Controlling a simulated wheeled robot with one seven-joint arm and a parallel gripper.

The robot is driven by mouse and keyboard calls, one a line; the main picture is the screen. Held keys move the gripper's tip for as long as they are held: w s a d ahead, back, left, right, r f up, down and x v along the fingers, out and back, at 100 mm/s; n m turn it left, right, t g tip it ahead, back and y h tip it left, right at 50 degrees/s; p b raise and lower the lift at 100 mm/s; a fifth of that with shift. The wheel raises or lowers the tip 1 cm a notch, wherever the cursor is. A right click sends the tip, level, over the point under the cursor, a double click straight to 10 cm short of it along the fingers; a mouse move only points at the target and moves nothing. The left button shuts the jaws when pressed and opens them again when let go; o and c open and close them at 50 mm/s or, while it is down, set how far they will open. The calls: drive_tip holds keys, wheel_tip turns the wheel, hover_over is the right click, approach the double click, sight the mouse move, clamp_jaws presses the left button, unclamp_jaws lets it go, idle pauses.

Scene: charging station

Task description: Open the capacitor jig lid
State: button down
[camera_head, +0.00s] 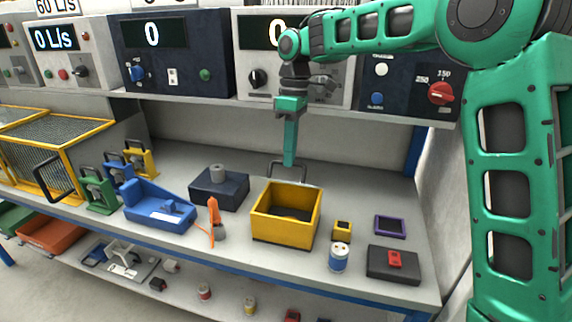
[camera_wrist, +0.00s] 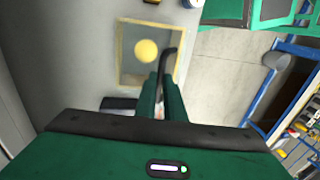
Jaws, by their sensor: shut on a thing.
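The yellow open-topped box (camera_head: 286,227), which looks like the capacitor jig, stands on the bench in the head view; its inside is dark. A thin grey U-shaped handle (camera_head: 272,170) shows at its back edge. My gripper (camera_head: 289,162) points down there, with its green fingers at the handle. In the wrist view my gripper (camera_wrist: 160,82) has its fingers close together on the dark curved handle (camera_wrist: 177,55). Beside it is a pale yellow-edged frame (camera_wrist: 121,55) with a yellow round spot (camera_wrist: 146,50) inside. Whether a clear lid panel joins the handle to the box, I cannot tell.
A dark block with a grey cylinder (camera_head: 218,187) and a blue fixture (camera_head: 159,204) stand left of the box. A blue-and-white can (camera_head: 339,257), a small yellow block (camera_head: 342,230) and a purple tray (camera_head: 390,226) stand right. Instrument panels (camera_head: 177,52) line the shelf above.

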drive_tip(key=shift+w+d+f, duration=0.2)
drive_tip(key=shift+w+f, duration=0.1)
drive_tip(key=shift+w, duration=0.35)
drive_tip(key=shift+w+d+f, duration=0.2)
drive_tip(key=shift+w+f, duration=0.05)
drive_tip(key=shift+w, duration=0.45)
drive_tip(key=shift+w+d+f, duration=0.2)
drive_tip(key=shift+w+f, duration=0.1)
drive_tip(key=shift+w, duration=0.35)
drive_tip(key=shift+s+a+r, duration=0.1)
drive_tip(key=shift+s+r, duration=0.25)
drive_tip(key=shift+s, duration=0.05)
drive_tip(key=c, duration=2)
unclamp_jaws()
drive_tip(key=shift+s+r, duration=0.1)
drive_tip(key=shift+o, duration=0.8)
drive_tip(key=shift+s+r, duration=0.15)
drive_tip(key=shift+s, duration=0.05)
wheel_tip(320, 180, up, 10)
drive_tip(key=w, duration=0.2)
drive_tip(key=shift+d+r, duration=0.25)
drive_tip(key=shift+d, duration=0.05)
drive_tip(key=shift+w, duration=0.1)
